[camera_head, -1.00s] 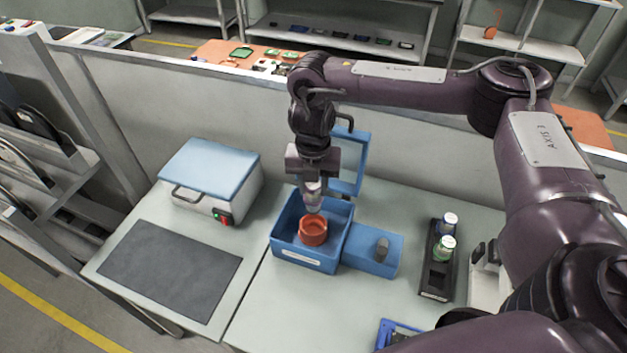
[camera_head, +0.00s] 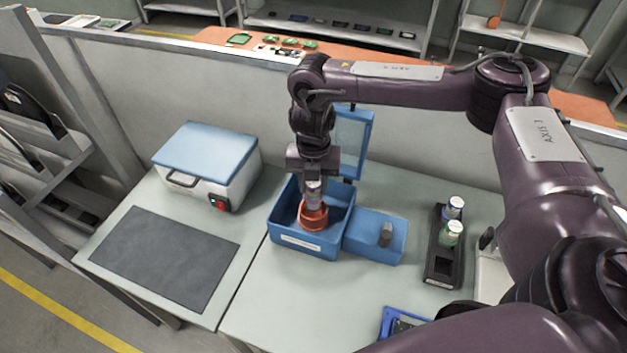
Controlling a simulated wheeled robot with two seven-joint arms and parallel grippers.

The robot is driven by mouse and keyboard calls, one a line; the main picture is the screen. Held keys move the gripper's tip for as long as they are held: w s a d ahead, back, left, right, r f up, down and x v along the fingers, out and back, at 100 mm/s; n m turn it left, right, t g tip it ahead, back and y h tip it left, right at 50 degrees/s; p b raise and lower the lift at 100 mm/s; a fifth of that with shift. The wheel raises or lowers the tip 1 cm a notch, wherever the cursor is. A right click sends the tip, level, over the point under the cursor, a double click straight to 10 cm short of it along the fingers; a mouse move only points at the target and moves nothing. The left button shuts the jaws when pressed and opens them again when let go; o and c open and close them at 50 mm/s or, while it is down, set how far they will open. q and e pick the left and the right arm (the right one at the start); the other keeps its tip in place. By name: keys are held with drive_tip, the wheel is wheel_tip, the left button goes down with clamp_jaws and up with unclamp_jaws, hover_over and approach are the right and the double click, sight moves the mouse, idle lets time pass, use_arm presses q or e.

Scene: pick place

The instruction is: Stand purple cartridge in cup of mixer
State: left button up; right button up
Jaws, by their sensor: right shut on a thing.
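The mixer is a blue open box (camera_head: 283,243) with its lid (camera_head: 352,135) raised at the back. An orange-red cup (camera_head: 313,221) sits inside it. My right gripper (camera_head: 313,190) comes down from above and is shut on a small pale item, which I take to be the purple cartridge. Its fingers and the item are over the mouth of the cup. The item's lower end is hidden in the cup, so I cannot tell whether it touches the bottom. My left gripper is not in view.
A black rack (camera_head: 441,268) on the right holds a blue-banded and a green-banded cartridge (camera_head: 450,233). A blue section with a dark knob (camera_head: 386,235) adjoins the mixer. A white box with a blue lid (camera_head: 205,148) and a dark mat (camera_head: 165,258) are at left.

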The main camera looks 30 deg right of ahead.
drive_tip(key=shift+p, duration=0.3)
idle(0.8)
drive_tip(key=shift+f+b, duration=1.2)
drive_tip(key=shift+f, duration=0.9)
idle(0.6)
drive_tip(key=o, duration=1.2)
drive_tip(key=c, duration=0.3)
drive_tip(key=shift+c, duration=0.2)
drive_tip(key=shift+r, duration=0.1)
drive_tip(key=shift+r+p, duration=3.05)
drive_tip(key=shift+r, duration=0.4)
